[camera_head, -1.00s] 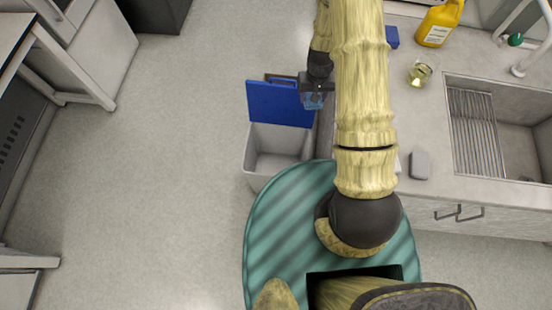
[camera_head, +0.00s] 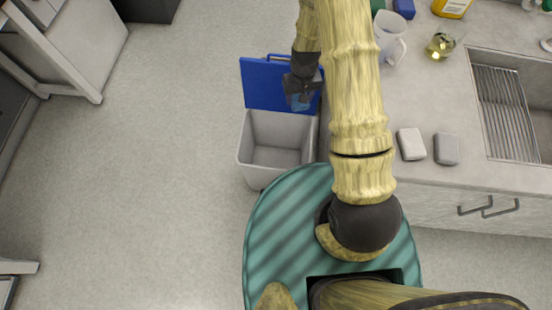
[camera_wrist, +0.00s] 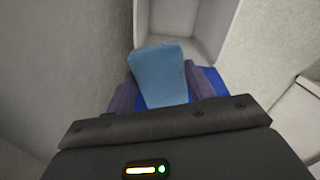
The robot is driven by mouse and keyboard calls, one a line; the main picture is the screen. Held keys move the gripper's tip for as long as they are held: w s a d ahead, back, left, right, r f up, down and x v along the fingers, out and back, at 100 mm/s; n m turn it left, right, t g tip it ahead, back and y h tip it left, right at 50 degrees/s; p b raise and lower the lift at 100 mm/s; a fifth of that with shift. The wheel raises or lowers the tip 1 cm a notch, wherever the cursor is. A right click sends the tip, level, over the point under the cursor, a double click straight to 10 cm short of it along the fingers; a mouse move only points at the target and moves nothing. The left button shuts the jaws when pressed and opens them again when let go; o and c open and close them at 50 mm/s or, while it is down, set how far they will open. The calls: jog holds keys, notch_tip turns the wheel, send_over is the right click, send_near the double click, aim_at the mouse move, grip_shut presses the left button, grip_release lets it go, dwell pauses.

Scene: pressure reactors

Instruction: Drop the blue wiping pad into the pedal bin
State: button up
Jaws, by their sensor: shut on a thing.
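The blue wiping pad (camera_wrist: 158,72) is held between the fingers of my gripper (camera_wrist: 163,85) in the wrist view. In the wrist view the bin's opening (camera_wrist: 192,25) lies beyond the pad. My gripper is near the lid, at the bin's far right side.
The floor left of the bin is clear.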

jog(key=a+f+n+b, duration=0.1)
jog(key=a+f+b, duration=0.2)
jog(key=f+b, duration=0.7)
jog(key=a+f+n+b, duration=0.1)
jog(key=a+f+b, duration=0.1)
jog(key=f+b, duration=0.8)
jog(key=shift+s+a+f+b, duration=0.2)
jog(key=shift+a+b, duration=0.2)
jog(key=shift+b, duration=0.05)
notch_tip(320, 180, down, 6)
jog(key=b, duration=0.5)
jog(key=shift+b, duration=0.3)
jog(key=o, duration=1)
jog(key=shift+o, duration=0.2)
jog(key=shift+r, duration=0.1)
